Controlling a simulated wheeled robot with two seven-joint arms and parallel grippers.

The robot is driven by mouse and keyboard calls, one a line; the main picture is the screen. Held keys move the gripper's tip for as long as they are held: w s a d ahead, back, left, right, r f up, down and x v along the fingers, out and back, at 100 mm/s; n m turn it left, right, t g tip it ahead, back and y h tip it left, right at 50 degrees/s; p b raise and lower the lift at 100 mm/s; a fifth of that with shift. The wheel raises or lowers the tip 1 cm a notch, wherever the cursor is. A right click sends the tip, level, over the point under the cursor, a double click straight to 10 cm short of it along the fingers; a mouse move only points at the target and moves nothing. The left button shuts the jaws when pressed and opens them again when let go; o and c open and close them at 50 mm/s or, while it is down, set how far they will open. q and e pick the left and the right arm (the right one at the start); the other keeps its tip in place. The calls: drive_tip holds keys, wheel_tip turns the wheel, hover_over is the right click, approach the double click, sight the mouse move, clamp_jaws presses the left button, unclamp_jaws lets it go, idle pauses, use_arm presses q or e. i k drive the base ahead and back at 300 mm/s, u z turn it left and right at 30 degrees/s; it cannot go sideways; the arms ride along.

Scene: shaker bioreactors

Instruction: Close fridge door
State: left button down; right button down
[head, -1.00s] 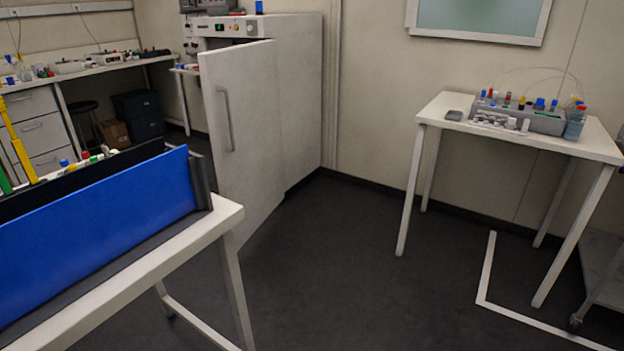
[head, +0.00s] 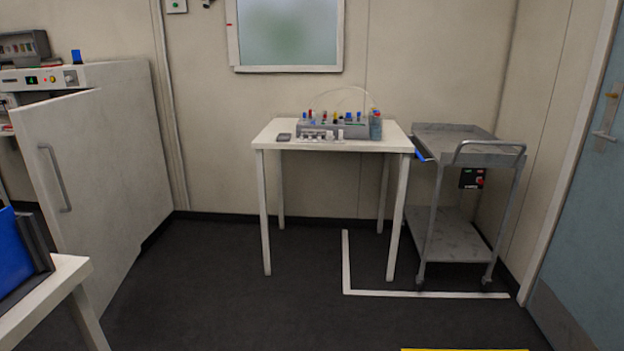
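The fridge (head: 128,140) is a white cabinet at the left of the head view, against the back wall, with a control panel on top. Its white door (head: 85,190) stands open, swung out toward me, with a grey vertical handle (head: 55,178) on its face. The inside of the fridge is hidden behind the door. Neither of my grippers is in view.
A white table (head: 40,290) with a blue panel cuts in at the lower left, near the door. A small white table (head: 268,140) with bottles stands at the back wall. A grey cart (head: 450,235) is to its right. Dark floor (head: 230,290) between is clear.

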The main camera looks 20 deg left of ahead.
sight(66, 146)
drive_tip(key=u, duration=0.4)
drive_tip(key=i, duration=2.55)
drive_tip(key=u, duration=1.45)
drive_tip(key=i, duration=1.5)
drive_tip(key=u, duration=1.9)
drive_tip(key=i, duration=0.9)
drive_tip(key=u, duration=0.2)
